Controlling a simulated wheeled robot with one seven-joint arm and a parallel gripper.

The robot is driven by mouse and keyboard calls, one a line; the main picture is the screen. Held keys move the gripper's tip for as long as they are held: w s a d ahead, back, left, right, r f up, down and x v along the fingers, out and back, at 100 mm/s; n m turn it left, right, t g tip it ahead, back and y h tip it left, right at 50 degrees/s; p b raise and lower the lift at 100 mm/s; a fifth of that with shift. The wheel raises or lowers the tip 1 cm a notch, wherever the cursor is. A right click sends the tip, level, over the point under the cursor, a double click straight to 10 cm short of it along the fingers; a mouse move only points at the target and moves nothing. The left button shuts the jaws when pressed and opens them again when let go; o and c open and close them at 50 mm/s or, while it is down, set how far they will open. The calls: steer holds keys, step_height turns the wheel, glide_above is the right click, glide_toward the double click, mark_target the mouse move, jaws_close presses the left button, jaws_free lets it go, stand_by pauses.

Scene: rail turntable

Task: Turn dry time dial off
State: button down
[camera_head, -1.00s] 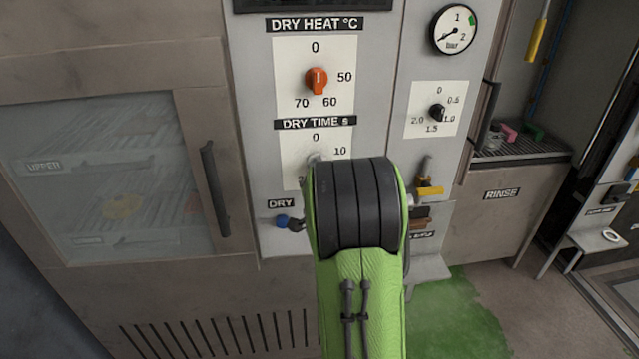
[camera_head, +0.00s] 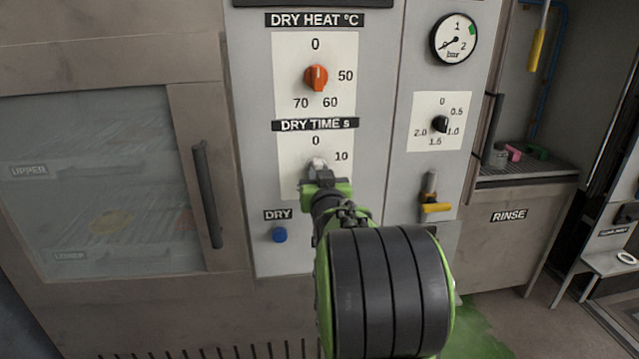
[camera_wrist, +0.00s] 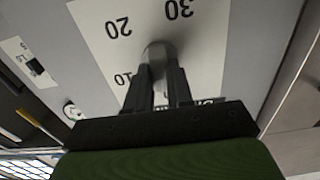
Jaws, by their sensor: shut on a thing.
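The dry time dial (camera_head: 318,163) is a grey knob on a white scale plate below the DRY TIME label. In the head view my gripper (camera_head: 322,176) covers most of it, along with the lower part of its scale. In the wrist view the knob (camera_wrist: 158,55) stands between my two dark fingers (camera_wrist: 159,78), near the 10, 20 and 30 marks. My gripper is shut on the knob. Its pointer direction cannot be told.
Above is the orange dry heat knob (camera_head: 316,78). Below left is the blue DRY button (camera_head: 280,235). To the right are a black pressure knob (camera_head: 440,124), a gauge (camera_head: 453,38) and a yellow-handled valve (camera_head: 432,207). The cabinet door handle (camera_head: 207,194) stands out at left.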

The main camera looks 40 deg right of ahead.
steer(key=shift+f, duration=0.15)
stand_by(0.3)
steer(key=c, duration=1)
jaws_free()
steer(key=v, duration=1.5)
steer(key=shift+s+a, duration=0.3)
